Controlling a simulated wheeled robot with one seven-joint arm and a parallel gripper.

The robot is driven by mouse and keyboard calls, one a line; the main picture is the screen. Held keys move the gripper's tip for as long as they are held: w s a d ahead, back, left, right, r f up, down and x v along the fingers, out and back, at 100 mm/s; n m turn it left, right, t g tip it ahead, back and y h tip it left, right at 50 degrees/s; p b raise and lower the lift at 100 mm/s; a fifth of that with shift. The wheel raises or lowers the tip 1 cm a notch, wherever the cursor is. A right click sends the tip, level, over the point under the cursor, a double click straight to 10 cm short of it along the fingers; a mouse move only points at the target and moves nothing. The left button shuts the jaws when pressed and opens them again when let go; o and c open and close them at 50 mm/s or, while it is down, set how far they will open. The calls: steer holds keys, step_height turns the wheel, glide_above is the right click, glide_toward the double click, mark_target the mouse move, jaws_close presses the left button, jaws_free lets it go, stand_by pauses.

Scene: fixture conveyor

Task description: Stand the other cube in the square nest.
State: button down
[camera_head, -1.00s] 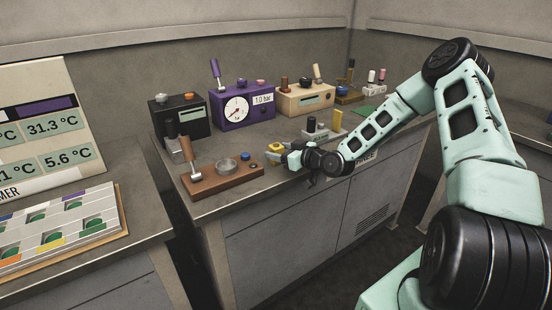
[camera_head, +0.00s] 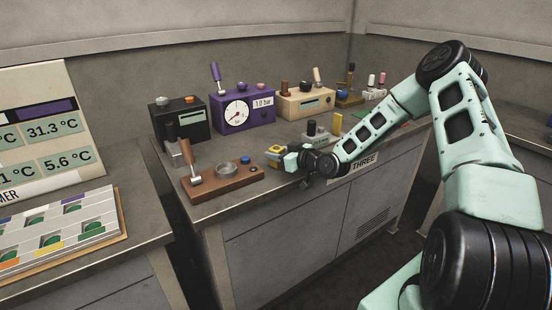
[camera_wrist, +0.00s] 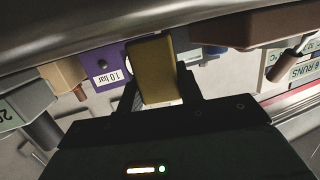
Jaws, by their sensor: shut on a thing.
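My gripper (camera_head: 281,154) is low over the front part of the bench, right of the brown wooden base. It is shut on a yellow block, the cube (camera_head: 275,149), which shows between the two fingers in the wrist view (camera_wrist: 154,70). The held block appears clear of the brown base. I cannot make out a square nest clearly in either view. Another upright yellow piece (camera_head: 337,124) stands farther back, beside a grey fixture with dark knobs (camera_head: 318,134).
The brown base (camera_head: 210,190) carries a lever, a round metal dish and a blue knob. Behind stand a black box (camera_head: 180,122), a purple gauge box (camera_head: 243,110) and a cream box (camera_head: 305,101). Bare bench top lies between the purple box and my gripper.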

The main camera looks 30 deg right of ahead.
mark_target(278, 149)
steer(key=shift+r+p, duration=2.7)
steer(key=shift+r, duration=1.65)
